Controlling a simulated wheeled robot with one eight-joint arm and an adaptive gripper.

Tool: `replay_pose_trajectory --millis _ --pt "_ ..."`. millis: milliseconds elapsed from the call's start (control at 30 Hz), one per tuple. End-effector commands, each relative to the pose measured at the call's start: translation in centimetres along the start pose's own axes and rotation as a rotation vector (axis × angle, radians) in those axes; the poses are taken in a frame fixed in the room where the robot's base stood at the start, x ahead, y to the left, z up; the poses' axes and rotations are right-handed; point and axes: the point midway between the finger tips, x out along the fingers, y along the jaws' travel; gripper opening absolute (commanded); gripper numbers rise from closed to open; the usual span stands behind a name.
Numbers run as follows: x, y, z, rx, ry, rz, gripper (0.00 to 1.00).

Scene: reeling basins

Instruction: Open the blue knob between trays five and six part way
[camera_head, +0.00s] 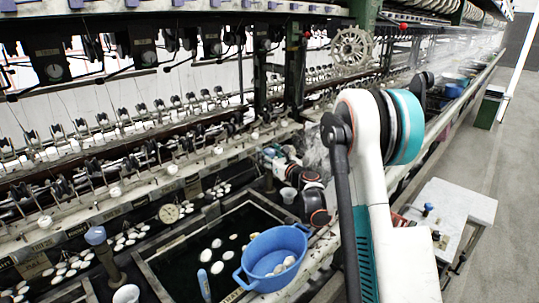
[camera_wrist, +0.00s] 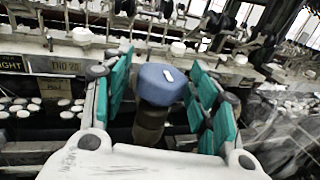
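In the wrist view a blue knob (camera_wrist: 160,84) with a small white mark on top stands upright on a dark stem. My gripper (camera_wrist: 163,82) is open, with its teal pads on either side of the knob. The pads' far ends look very near the knob; I cannot tell whether they touch it. In the head view my gripper (camera_head: 274,153) reaches over the basins at the machine's front edge, and the knob there is hard to make out. Another blue knob (camera_head: 95,236) stands on a dark stem at lower left.
A blue two-handled tub (camera_head: 250,277) with white cocoons sits on the basin edge below my arm. Dark basins hold floating cocoons. A row of spindles and a rail run behind the knob.

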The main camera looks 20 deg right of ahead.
Motion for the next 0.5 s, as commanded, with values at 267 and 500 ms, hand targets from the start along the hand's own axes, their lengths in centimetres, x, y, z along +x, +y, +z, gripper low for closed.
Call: replay_pose_trajectory --millis 267,500 --pt "-0.03 -0.01 0.0 0.0 0.0 0.0 0.12" --pt "-0.05 -0.14 -0.02 0.0 0.0 0.036 0.12"
